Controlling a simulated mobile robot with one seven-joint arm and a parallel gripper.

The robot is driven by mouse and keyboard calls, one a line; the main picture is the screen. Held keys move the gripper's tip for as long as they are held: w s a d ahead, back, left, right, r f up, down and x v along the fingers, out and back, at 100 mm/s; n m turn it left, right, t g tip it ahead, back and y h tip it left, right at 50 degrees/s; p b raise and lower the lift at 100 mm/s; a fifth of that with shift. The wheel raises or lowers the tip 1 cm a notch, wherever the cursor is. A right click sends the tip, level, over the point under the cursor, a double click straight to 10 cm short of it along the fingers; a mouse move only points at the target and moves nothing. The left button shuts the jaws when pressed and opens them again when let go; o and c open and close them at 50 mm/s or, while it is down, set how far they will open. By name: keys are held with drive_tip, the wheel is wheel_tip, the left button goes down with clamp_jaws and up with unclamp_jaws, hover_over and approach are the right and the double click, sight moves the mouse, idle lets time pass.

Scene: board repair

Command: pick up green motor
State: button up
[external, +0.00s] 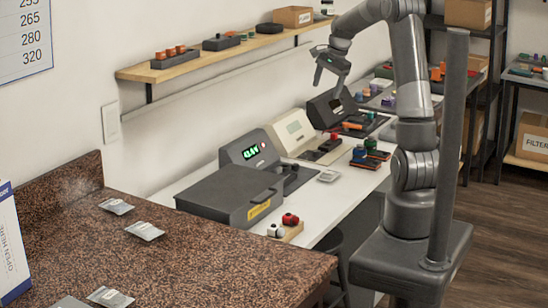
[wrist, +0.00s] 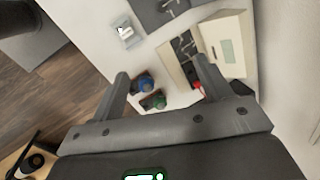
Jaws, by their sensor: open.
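The green motor (wrist: 155,100) is a small round part on a dark base on the white bench, seen in the wrist view between my fingers and close to the blue motor (wrist: 144,83). In the external view the green motor (external: 371,144) is behind and right of the blue motor (external: 359,153), near the bench's right edge. My gripper (external: 327,83) is open and empty, held well above the bench. In the wrist view my gripper (wrist: 161,66) has its two fingers wide apart. The lower part of the green motor is hard to make out.
A cream station (external: 293,131) and a dark station with a green display (external: 250,151) stand along the wall. A dark lidded case (external: 230,194) is nearer. A wooden shelf (external: 220,55) runs above. A red part (wrist: 197,88) shows beside my right finger.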

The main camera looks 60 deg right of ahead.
drive_tip(key=s+d+f+m, duration=0.1)
drive_tip(key=d+f+m, duration=0.2)
drive_tip(key=d, duration=0.4)
drive_tip(key=s+d+f+m, duration=0.2)
drive_tip(key=d+f, duration=0.2)
drive_tip(key=d, duration=0.2)
drive_tip(key=m+t+y, duration=0.1)
drive_tip(key=m, duration=0.6)
approach(372, 137)
drive_tip(key=x, duration=1.1)
drive_tip(key=shift+f, duration=0.2)
drive_tip(key=shift+s, duration=0.1)
drive_tip(key=shift+c, duration=0.4)
drive_tip(key=c, duration=1.3)
drive_tip(key=shift+r, duration=0.2)
